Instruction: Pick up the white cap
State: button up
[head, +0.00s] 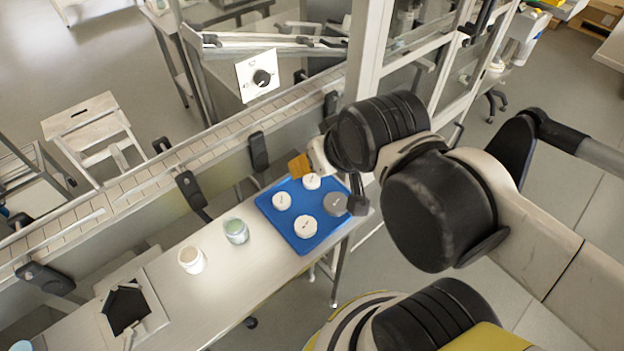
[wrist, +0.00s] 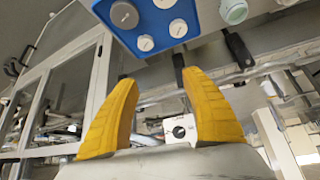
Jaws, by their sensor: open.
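Three white caps and one grey cap (head: 335,204) lie on a blue tray (head: 268,207). In the head view the white caps are a far one (head: 312,181), a left one (head: 281,200) and a near one (head: 305,227). My gripper (head: 300,165) appears by the tray's far edge, nearest the far white cap; only part of its orange fingers shows there. In the wrist view my gripper (wrist: 158,76) has its two yellow fingers apart with nothing between them. The tray (wrist: 205,15) and a white cap (wrist: 145,43) show above the fingertips.
A pale green jar (head: 236,231) and a cream-white jar (head: 191,260) stand on the metal table (head: 225,290) left of the tray. A conveyor (head: 140,185) with a rail runs behind the table. A frame post (head: 368,50) stands close behind my arm.

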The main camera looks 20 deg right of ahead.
jog(key=shift+c, duration=1)
jog(key=n+g+p, duration=0.5)
jog(key=g+p, duration=0.2)
send_over(312, 179)
notch_tip(312, 179, down, 7)
notch_tip(312, 179, down, 11)
jog(key=b, duration=0.4)
jog(key=shift+f, duration=0.15)
jog(key=shift+s, duration=0.1)
jog(key=c, duration=0.4)
